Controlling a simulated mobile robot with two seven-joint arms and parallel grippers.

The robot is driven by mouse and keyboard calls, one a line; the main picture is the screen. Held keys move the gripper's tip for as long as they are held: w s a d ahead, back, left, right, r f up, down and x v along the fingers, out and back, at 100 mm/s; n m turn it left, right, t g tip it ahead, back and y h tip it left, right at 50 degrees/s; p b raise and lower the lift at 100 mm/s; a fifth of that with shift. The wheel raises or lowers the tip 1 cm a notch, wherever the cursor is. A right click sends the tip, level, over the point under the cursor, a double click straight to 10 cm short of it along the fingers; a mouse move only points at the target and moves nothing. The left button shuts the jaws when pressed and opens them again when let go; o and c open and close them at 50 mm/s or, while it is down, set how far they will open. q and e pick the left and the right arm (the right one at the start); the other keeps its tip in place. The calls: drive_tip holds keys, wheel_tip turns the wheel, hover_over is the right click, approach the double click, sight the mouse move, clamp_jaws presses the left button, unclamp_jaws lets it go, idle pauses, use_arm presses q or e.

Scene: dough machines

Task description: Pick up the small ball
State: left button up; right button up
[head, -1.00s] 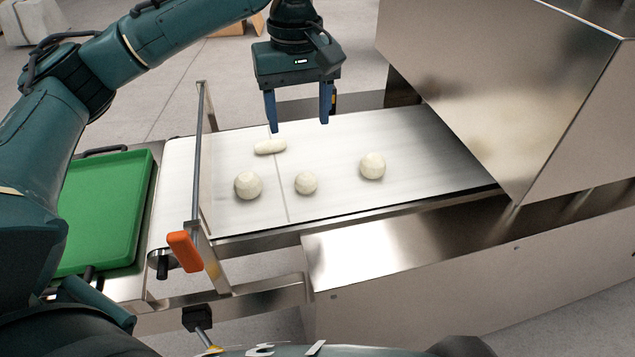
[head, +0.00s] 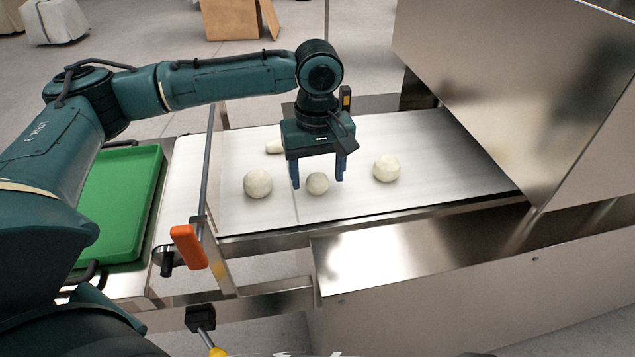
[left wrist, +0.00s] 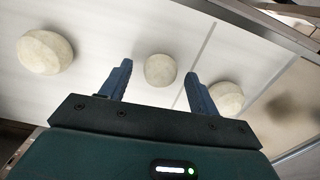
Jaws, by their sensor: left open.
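The small dough ball (head: 317,183) is pale and round and lies on the white conveyor belt (head: 455,165), between two larger dough balls. My left gripper (head: 318,184) is above the belt, pointing down, with its two blue fingers apart and nothing held. In the head view the small ball shows between the fingertips, slightly nearer the camera. In the left wrist view the small ball (left wrist: 160,70) lies ahead of the gap between the open fingers (left wrist: 158,78). My right gripper is in neither view.
Larger dough balls lie left (head: 258,183) and right (head: 386,168) of the small one. An elongated dough piece (head: 274,147) is partly hidden behind my gripper. A steel machine housing (head: 500,80) stands right, a green tray (head: 120,205) left. An orange-handled frame (head: 188,247) crosses the belt's left end.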

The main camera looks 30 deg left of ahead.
use_arm(q)
drive_tip(key=shift+f, duration=0.5)
drive_tip(key=c, duration=1)
